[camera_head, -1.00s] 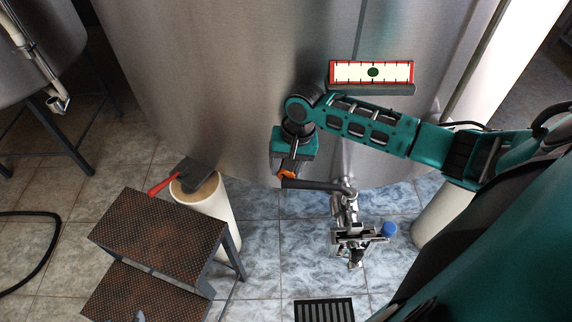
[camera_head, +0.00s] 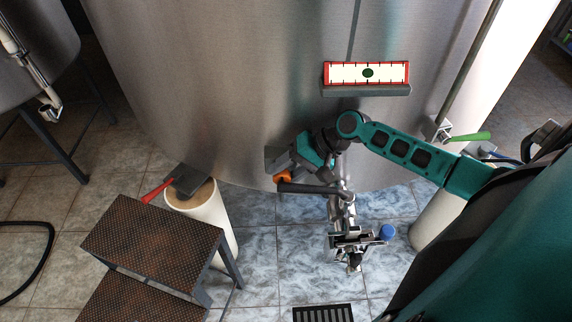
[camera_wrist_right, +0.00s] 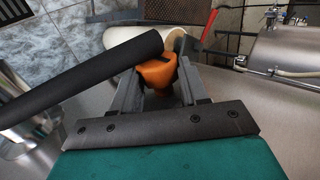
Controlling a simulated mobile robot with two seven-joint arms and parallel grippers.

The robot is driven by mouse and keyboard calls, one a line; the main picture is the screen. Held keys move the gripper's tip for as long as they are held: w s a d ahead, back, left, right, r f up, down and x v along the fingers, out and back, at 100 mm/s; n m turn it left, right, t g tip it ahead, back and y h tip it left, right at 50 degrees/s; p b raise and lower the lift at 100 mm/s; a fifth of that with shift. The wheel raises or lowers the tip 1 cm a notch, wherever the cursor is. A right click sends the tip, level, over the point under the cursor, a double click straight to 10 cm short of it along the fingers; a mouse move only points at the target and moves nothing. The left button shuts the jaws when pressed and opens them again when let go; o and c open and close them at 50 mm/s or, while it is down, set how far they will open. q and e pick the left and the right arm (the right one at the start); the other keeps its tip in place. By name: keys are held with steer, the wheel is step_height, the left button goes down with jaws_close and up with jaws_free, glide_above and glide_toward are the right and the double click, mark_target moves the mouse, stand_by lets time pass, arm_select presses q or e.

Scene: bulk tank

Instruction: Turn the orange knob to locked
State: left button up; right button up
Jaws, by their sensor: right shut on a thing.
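The orange knob (camera_head: 282,177) is low on the front of the steel tank, beside the end of a dark lever handle (camera_head: 315,189). In the right wrist view the orange knob (camera_wrist_right: 158,76) sits between the two fingers of my right gripper (camera_wrist_right: 160,84), which is shut on it. The dark handle (camera_wrist_right: 80,80) crosses the left of that view and its end lies close to the knob. In the head view my right gripper (camera_head: 284,171) reaches the knob from the upper right and partly covers it. Any lock marking is not visible. My left gripper is not in view.
A valve assembly with a blue cap (camera_head: 387,232) hangs below the handle. A red lever (camera_head: 157,190) is to the left, above a white tank leg (camera_head: 205,222). Brown steps (camera_head: 150,240) stand lower left. A green lever (camera_head: 470,137) is at the right.

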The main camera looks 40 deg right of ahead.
stand_by(0.4)
steer(key=o, duration=1.1)
steer(key=shift+c, duration=0.2)
steer(key=v, duration=0.7)
steer(key=shift+s+d+r+p, duration=0.15)
steer(key=shift+s+r+p, duration=0.05)
steer(key=shift+p, duration=0.1)
steer(key=shift+s, duration=0.1)
